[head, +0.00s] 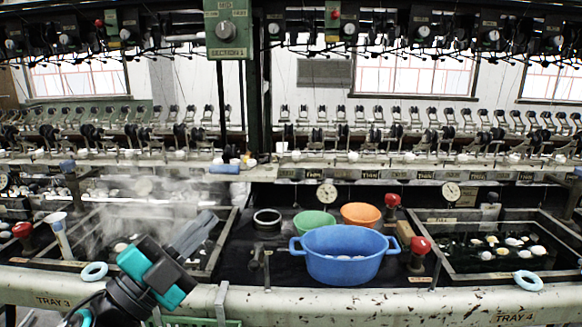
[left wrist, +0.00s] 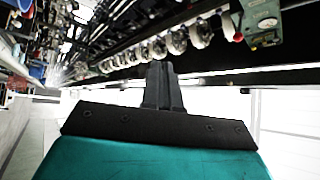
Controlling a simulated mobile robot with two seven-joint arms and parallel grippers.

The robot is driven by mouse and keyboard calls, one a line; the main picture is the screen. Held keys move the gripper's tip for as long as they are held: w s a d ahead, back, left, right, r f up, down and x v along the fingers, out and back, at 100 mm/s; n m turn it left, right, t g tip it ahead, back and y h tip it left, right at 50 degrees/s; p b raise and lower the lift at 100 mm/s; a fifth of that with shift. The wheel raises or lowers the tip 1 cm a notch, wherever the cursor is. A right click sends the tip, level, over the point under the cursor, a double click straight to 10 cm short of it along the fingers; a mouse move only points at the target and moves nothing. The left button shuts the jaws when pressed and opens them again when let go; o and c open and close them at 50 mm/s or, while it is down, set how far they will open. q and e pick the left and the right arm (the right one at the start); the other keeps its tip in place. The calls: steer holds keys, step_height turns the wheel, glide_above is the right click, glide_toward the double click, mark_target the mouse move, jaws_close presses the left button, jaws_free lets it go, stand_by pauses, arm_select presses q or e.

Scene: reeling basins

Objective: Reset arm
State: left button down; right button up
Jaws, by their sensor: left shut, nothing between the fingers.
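My left gripper (head: 198,232) is in the head view at the lower left, raised in front of the left basin with its fingers pointing up and to the right. Its fingers are together with nothing between them. My right gripper does not show in either view.
A blue two-handled tub (head: 343,267) stands mid-counter, with a green bowl (head: 314,220) and an orange bowl (head: 360,213) behind. The steaming left basin (head: 222,250) and the right basin (head: 447,262) hold pale cocoons. Red knobs (head: 420,245) stick up. Pale blue rings (head: 528,280) lie along the front edge.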

arm_select(q)
steer(key=s+a+f+n+g+y, duration=0.1)
steer(key=s+a+f+n+y, duration=0.1)
steer(key=a+f+n+y, duration=0.45)
steer(key=s+a+f+n+g+y, duration=0.1)
steer(key=s+a+f+n+y, duration=0.15)
steer(key=f+n+y, duration=0.7)
steer(key=s+d+f+n+g+h, duration=0.1)
steer(key=s+f+g, duration=0.55)
steer(key=s, duration=0.35)
steer(key=s+d+f+n+g, duration=0.1)
steer(key=s+f+n+g, duration=0.1)
steer(key=s+f+g, duration=0.65)
steer(key=w+d+f+t+h+p, duration=0.2)
steer(key=w+t, duration=0.4)
steer(key=t, duration=0.4)
steer(key=shift+d+f+m+p, duration=0.25)
steer(key=shift+f+m+p, duration=0.25)
steer(key=shift+f, duration=0.55)
